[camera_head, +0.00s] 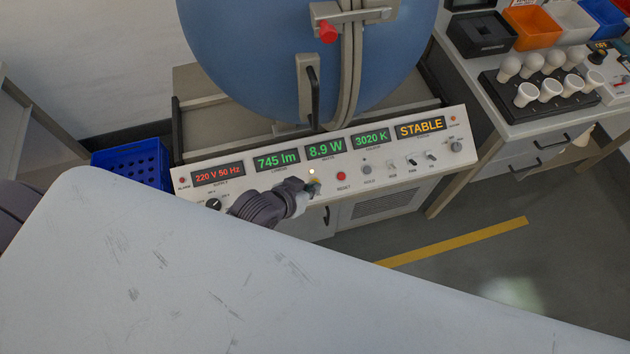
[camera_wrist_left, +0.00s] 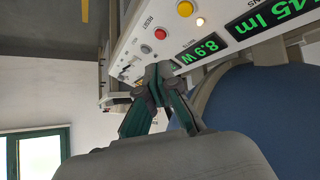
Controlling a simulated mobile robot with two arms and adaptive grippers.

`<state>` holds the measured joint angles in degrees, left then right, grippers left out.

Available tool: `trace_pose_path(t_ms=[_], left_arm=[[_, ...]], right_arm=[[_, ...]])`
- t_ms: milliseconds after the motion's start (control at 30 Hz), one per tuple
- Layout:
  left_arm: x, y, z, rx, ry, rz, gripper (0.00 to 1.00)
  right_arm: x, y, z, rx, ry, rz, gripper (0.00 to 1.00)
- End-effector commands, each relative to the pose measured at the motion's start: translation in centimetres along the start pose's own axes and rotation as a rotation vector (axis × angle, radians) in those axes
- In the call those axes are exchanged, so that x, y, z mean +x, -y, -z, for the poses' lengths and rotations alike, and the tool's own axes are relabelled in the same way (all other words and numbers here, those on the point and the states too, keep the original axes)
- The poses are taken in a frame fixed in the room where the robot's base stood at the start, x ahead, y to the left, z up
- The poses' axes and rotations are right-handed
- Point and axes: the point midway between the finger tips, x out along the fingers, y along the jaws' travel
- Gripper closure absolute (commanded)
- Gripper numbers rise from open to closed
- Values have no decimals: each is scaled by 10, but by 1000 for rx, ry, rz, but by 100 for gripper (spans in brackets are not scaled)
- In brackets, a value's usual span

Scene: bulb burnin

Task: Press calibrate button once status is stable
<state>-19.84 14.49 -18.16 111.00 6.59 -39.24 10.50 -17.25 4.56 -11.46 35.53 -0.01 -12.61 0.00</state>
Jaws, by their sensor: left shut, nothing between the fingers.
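The control panel (camera_head: 400,150) stands below a large blue sphere. Its status display (camera_head: 420,128) reads STABLE in amber. A yellow button (camera_wrist_left: 185,9) shows in the left wrist view beside a small lit lamp (camera_wrist_left: 200,21); its label is not readable. In the head view the gripper largely covers that button. The red RESET button (camera_head: 341,176) is to its right and also shows in the wrist view (camera_wrist_left: 160,34). My left gripper (camera_head: 308,187) is shut and empty, its tips close to the panel face; contact cannot be told. My right gripper is not in view.
Other displays read 220 V 50 Hz, 745 lm, 8.9 W and 3020 K. Knobs and toggle switches (camera_head: 431,156) line the panel. A blue crate (camera_head: 130,165) stands at left. Several bulbs sit in a black rack (camera_head: 540,105) on the right bench. The floor in front is clear.

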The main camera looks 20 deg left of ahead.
Motion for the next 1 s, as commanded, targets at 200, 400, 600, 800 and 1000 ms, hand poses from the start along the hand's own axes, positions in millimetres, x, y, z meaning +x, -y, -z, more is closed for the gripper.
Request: trace_pose_path(t_ms=[200, 400, 600, 800, 1000], left_arm=[[25, -1, 8, -17, -112, -47, 100], [28, -1, 10, -22, -133, -56, 100], [28, -1, 10, -22, -132, -55, 100], [32, 2, 6, -21, -132, -54, 100], [47, 9, -3, -20, -133, -54, 100]], right_arm=[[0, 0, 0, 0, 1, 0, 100], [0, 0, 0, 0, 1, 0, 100], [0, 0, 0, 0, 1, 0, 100], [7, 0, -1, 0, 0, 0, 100], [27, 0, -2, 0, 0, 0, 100]])
